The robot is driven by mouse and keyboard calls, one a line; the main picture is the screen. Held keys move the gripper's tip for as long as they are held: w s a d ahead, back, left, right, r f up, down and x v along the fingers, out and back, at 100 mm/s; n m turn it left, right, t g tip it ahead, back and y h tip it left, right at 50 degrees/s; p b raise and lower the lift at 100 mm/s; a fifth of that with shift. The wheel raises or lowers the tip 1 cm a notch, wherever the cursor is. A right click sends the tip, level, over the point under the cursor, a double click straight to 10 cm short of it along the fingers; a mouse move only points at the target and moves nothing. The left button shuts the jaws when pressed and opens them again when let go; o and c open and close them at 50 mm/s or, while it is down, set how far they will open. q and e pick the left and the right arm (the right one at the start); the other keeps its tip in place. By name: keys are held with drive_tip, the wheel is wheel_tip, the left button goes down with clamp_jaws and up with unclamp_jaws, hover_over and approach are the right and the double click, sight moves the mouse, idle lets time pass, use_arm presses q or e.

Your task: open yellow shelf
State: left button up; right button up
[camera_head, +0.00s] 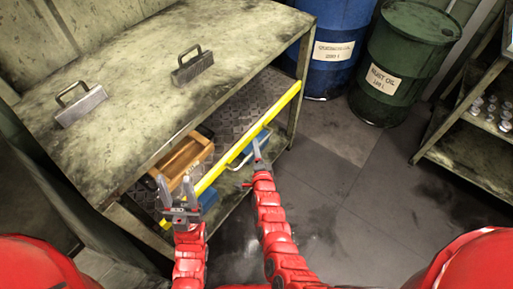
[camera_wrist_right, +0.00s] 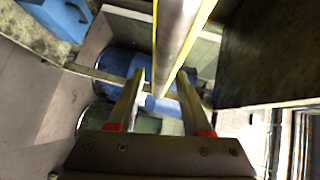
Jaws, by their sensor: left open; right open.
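The yellow shelf front (camera_head: 278,107) is a long yellow bar under the worktop, running from lower left to upper right. A pale handle (camera_head: 236,164) sticks out from it. My right gripper (camera_head: 257,150) is at the right end of this handle. In the right wrist view my right gripper (camera_wrist_right: 162,82) is open, and a grey bar with yellow edges behind it (camera_wrist_right: 176,35) reaches down between its fingers. I cannot tell whether they touch it. My left gripper (camera_head: 178,190) is open and empty, fingers up, near the left end of the yellow bar.
The shelf holds a wooden box (camera_head: 183,158) and blue items. The stained worktop (camera_head: 120,65) above carries two metal blocks with handles (camera_head: 192,65). A blue barrel (camera_head: 337,40) and green barrel (camera_head: 405,60) stand behind. A rack (camera_head: 470,150) is at right. The floor between is clear.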

drive_tip(key=shift+w, duration=0.5)
clamp_jaws()
drive_tip(key=shift+f, duration=0.1)
idle(1.1)
